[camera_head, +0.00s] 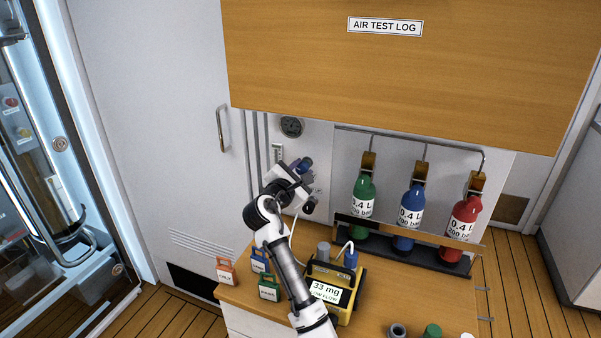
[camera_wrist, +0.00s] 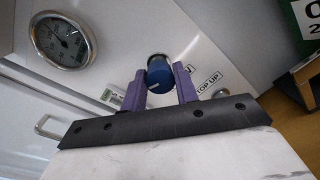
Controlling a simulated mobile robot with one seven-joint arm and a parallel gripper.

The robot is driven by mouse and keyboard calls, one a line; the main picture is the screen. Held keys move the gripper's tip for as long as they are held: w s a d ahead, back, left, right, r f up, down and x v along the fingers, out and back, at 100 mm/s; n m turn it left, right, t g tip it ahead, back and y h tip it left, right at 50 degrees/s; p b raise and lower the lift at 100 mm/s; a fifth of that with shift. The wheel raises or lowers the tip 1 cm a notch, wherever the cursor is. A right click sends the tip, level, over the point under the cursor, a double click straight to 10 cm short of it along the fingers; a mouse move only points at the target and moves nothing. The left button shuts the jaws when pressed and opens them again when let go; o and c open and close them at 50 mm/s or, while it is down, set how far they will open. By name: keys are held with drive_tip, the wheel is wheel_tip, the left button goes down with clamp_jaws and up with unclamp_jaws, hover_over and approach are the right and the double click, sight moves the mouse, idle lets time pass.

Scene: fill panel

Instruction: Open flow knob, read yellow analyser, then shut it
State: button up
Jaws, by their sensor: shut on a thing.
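The blue flow knob (camera_wrist: 159,74) stands on the wall panel in the wrist view, with a pale mark on its face. My gripper (camera_wrist: 160,82) has its two purple fingers on either side of the knob and is shut on it. In the head view my gripper (camera_head: 305,172) is at the panel, and the blue knob (camera_head: 306,162) shows at its tip. The yellow analyser (camera_head: 346,296) sits on the wooden counter, partly hidden by my arm. Its display reads "33 mg" and "LOW FLOW".
A round gauge (camera_wrist: 63,40) is on the panel left of the knob. Green (camera_head: 364,190), blue (camera_head: 411,205) and red (camera_head: 464,215) bottles stand in a rack at right. Small green (camera_head: 269,290) and orange (camera_head: 226,272) tagged items sit left of the analyser. A wooden cabinet (camera_head: 400,85) overhangs the panel.

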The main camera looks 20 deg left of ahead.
drive_tip(key=m+b, duration=0.1)
drive_tip(key=m, duration=0.2)
drive_tip(key=shift+f+m, duration=0.15)
drive_tip(key=shift+m, duration=0.15)
drive_tip(key=m+b, duration=0.1)
drive_tip(key=m, duration=0.2)
drive_tip(key=shift+y, duration=0.3)
drive_tip(key=m+b, duration=0.2)
drive_tip(key=m, duration=0.4)
drive_tip(key=shift+b, duration=0.35)
drive_tip(key=o, duration=1)
drive_tip(key=shift+c, duration=0.2)
drive_tip(key=shift+s, duration=0.15)
drive_tip(key=s+b, duration=0.3)
drive_tip(key=s, duration=1)
drive_tip(key=shift+s+r, duration=0.3)
drive_tip(key=shift+r, duration=0.05)
